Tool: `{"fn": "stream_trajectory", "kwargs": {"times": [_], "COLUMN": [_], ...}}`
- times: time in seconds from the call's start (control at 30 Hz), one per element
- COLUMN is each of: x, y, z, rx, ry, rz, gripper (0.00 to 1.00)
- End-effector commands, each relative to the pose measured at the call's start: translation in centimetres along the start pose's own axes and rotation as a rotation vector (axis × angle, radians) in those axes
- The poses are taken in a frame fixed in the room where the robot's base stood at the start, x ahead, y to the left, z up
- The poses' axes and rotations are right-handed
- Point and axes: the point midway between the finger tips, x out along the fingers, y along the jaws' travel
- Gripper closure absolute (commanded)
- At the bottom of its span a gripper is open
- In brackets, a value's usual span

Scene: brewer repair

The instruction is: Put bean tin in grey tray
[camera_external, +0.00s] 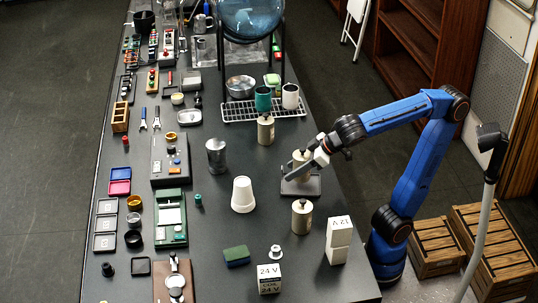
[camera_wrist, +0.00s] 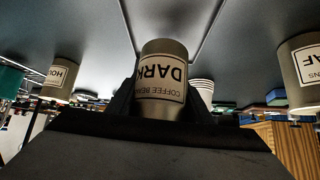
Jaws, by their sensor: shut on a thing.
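The grey tray (camera_external: 303,190) is directly beneath the tin, near the right side of the bench. It also shows behind the tin in the wrist view (camera_wrist: 170,18). I cannot tell whether the tin's base touches the tray. The fingers partly hide the tin in the external view.
Similar tins stand behind (camera_external: 265,130) and in front (camera_external: 302,218) of the tray. White stacked cups (camera_external: 243,195) and a metal canister (camera_external: 216,156) stand to its left. A wire rack (camera_external: 262,110) is behind.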

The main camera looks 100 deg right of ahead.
Motion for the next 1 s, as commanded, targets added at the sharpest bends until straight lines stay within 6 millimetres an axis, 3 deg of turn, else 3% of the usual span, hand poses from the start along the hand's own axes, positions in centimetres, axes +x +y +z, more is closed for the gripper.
{"fn": "stream_trajectory", "kwargs": {"times": [0.2, 0.63, 0.67, 0.7, 1.0], "x": [2.0, 2.5, 2.5, 2.5, 2.4], "y": [0.0, 0.0, 0.0, 0.0, 0.0], "z": [2.1, 2.5, 2.5, 2.5, 2.4], "rx": [-0.002, 0.0, 0.0, 0.0, 0.0], "ry": [-0.001, 0.0, -0.001, 0.0, 0.0], "rz": [0.001, 0.0, 0.0, 0.0, 0.0], "gripper": [1.0, 1.0, 0.47, 0.38, 0.36]}}
